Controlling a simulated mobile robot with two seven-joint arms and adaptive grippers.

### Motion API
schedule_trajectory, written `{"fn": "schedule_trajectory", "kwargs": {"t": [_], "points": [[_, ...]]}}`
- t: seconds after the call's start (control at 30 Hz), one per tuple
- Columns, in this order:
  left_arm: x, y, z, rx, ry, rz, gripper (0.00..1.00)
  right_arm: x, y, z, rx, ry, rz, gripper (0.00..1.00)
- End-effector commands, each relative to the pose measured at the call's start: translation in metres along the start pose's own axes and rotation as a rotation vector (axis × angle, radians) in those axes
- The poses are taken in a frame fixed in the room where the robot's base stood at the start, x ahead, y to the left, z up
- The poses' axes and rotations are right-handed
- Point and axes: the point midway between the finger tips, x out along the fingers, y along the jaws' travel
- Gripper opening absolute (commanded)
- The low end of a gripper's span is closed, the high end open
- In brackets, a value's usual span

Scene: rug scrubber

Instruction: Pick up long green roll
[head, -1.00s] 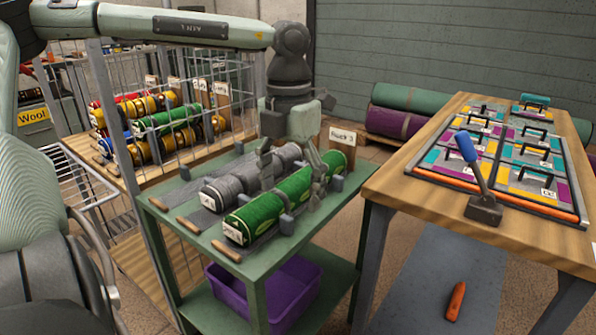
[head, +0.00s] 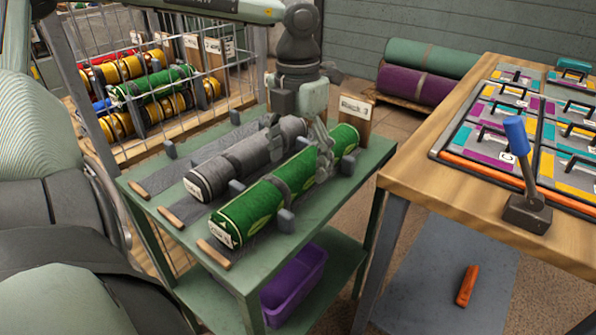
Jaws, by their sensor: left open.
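A long green roll (head: 255,208) with a grey band lies on the green metal cart, held between small grey posts, with a white label on its near end. A grey roll (head: 225,172) lies parallel to it on its left. My left gripper (head: 306,150) is open, pointing down over the far half of the green roll. One finger overlaps the green roll in the picture; contact cannot be told. The arm hides part of both rolls' far sections. My right gripper is not in view.
A wire rack (head: 230,75) with coloured rolls stands behind the cart (head: 165,215). A wooden table (head: 425,165) with a blue-handled tool (head: 523,165) and coloured panels is at right. A purple bin (head: 300,280) sits on the lower shelf. Large rolls (head: 430,57) lie by the wall.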

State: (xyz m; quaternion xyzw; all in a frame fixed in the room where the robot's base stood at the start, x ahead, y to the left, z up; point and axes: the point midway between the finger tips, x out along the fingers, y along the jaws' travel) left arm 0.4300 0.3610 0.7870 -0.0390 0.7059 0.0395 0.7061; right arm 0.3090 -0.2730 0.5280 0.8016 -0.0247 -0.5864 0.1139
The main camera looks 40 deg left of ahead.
Motion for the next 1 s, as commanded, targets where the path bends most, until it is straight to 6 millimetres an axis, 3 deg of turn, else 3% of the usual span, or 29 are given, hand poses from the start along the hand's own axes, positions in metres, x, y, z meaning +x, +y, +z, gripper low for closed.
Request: {"fn": "schedule_trajectory", "kwargs": {"t": [0.2, 0.47, 0.9, 1.0], "points": [[0.027, 0.0, 0.0, 0.0, 0.001, -0.001, 0.78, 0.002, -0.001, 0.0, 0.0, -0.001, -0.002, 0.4], [0.03, 0.0, 0.0, -0.001, 0.0, -0.001, 0.78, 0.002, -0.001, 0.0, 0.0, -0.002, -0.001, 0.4], [0.029, 0.0, 0.0, -0.001, 0.0, 0.0, 0.23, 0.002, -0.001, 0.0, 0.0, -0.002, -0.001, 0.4], [0.029, 0.0, 0.0, -0.001, -0.001, 0.0, 0.15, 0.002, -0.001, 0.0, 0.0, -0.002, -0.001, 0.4]]}}
